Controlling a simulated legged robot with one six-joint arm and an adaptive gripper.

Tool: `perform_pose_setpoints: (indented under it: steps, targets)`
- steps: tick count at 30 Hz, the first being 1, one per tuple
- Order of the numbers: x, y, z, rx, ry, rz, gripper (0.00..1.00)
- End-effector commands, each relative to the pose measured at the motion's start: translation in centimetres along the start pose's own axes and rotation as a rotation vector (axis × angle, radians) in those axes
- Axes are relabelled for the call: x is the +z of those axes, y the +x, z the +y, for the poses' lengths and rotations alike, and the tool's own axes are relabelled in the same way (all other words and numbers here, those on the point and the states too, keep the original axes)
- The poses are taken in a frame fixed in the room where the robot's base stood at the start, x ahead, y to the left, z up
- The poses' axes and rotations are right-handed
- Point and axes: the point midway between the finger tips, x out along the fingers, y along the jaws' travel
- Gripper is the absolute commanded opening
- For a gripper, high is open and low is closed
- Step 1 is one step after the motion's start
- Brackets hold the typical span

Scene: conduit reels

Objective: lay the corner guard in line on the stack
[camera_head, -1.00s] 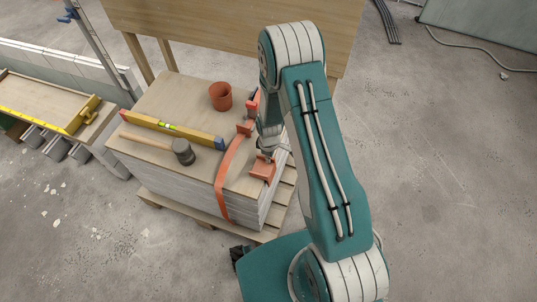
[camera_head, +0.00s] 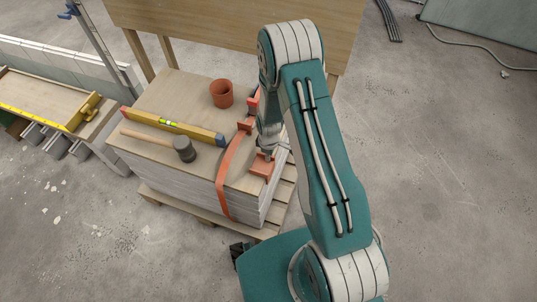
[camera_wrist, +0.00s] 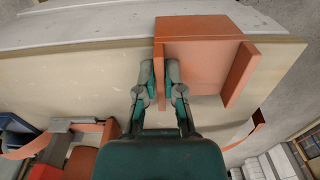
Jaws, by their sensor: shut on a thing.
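My gripper (camera_wrist: 158,72) is shut on one upright wall of the orange corner guard (camera_wrist: 200,55), a channel-like piece with a second wall at its right. In the head view the guard (camera_head: 262,164) is over the right edge of the board stack (camera_head: 190,181), to the right of the orange strap. I cannot tell whether it touches the top. My gripper (camera_head: 268,146) is above it there, its fingers mostly hidden by my arm. The stack's pale top (camera_wrist: 75,85) and its edge show in the wrist view.
An orange strap (camera_head: 232,165) runs over the stack, with orange and dark fittings (camera_head: 252,106) near my gripper. A mallet (camera_head: 184,150), a yellow level (camera_head: 170,128) and a terracotta pot (camera_head: 222,94) lie or stand on top. A wooden pallet (camera_head: 190,208) is underneath.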

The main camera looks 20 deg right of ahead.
Motion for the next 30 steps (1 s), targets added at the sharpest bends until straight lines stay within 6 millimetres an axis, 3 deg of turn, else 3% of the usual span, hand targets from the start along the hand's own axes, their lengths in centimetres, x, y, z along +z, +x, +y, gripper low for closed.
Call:
perform_pose_setpoints:
  steps: [27,28,30]
  targets:
    - [0.04,0.97,-0.07,-0.001,0.0,-0.001,0.0]
    - [0.04,0.97,-0.06,-0.001,0.0,-0.001,0.24]
    - [0.02,0.97,-0.05,-0.001,0.001,0.0,0.5]
